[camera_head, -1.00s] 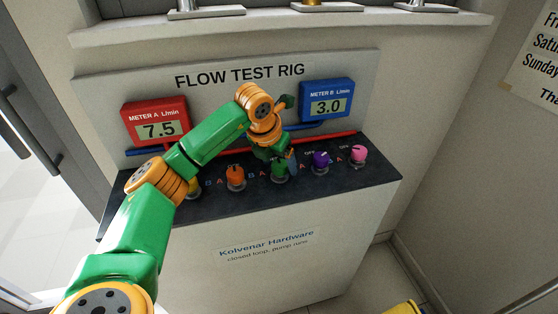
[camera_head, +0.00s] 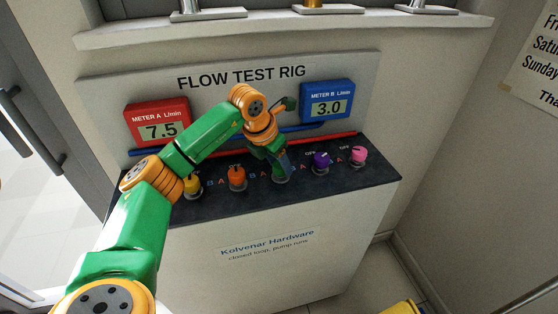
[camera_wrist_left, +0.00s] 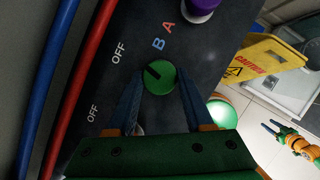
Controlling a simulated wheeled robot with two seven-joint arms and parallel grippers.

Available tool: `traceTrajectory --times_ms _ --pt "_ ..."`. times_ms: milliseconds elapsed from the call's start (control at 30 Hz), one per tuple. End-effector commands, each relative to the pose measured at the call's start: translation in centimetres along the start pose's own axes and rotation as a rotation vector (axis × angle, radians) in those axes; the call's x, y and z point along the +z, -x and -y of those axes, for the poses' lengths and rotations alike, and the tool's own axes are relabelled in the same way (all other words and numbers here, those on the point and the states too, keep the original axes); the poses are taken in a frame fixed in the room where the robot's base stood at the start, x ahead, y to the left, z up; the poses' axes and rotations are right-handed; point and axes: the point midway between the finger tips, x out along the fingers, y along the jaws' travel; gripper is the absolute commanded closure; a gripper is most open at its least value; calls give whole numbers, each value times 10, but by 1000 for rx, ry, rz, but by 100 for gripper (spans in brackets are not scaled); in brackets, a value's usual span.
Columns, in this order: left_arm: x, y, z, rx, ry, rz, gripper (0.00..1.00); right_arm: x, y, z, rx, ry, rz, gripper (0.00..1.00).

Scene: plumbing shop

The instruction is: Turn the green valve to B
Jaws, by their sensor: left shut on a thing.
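The green valve (camera_wrist_left: 160,77) is a round knob with a dark bar on its top. In the left wrist view the bar points up and left, between an OFF label (camera_wrist_left: 118,52) and a B label (camera_wrist_left: 158,43). My left gripper (camera_wrist_left: 160,88) is shut on the knob, one blue finger on each side. In the head view my left gripper (camera_head: 281,168) reaches down onto the rig's dark top and hides most of the green valve. My right gripper (camera_wrist_left: 271,128) seems to show small at the right of the left wrist view; its opening is unclear.
A yellow valve (camera_head: 193,187), orange valve (camera_head: 237,178), purple valve (camera_head: 321,160) and pink valve (camera_head: 358,155) flank it. Meter A (camera_head: 160,130) reads 7.5; meter B (camera_head: 328,107) reads 3.0. Red and blue pipes run behind. A yellow caution sign (camera_wrist_left: 262,55) stands on the floor.

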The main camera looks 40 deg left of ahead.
Motion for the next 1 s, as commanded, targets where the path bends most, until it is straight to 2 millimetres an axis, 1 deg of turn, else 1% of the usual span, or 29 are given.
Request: traceTrajectory --times_ms 33,500,700,1000 --pt "2 3 -1 -15 -32 2 100 -1 5 0 0 0 0 50" --pt "3 3 -3 -182 -435 3 100 -3 32 -1 0 0 0 50" --pt "3 2 -3 -242 -579 4 100 -4 38 -1 0 0 0 50" --pt "3 0 -4 -299 -723 4 100 -4 42 -1 0 0 0 50"
